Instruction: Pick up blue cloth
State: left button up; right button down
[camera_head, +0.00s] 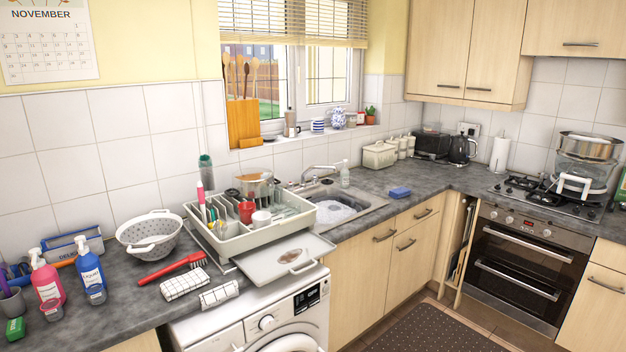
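Neither of my grippers shows in the head view.
The sink (376,203) holds suds. A dish rack (290,226) with dishes stands left of it. Two checked cloths (184,283) (219,294), a red brush (165,270), a colander (148,236) and bottles (91,275) crowd the left worktop. A gas hob (540,195) is at right.

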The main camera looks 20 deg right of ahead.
aim_at(400, 193)
jog(key=i+l, duration=0.15)
jog(key=l, duration=0.2)
jog(key=i+l, duration=0.1)
jog(key=l, duration=0.3)
jog(key=i+l+z, duration=0.1)
jog(key=l, duration=0.25)
jog(key=i+l, duration=0.15)
jog(key=l, duration=0.25)
jog(key=i+l, duration=0.15)
jog(key=l, duration=0.2)
jog(key=i+l+z, duration=0.1)
jog(key=l, duration=0.25)
jog(key=i+l, duration=0.2)
jog(key=l, duration=0.15)
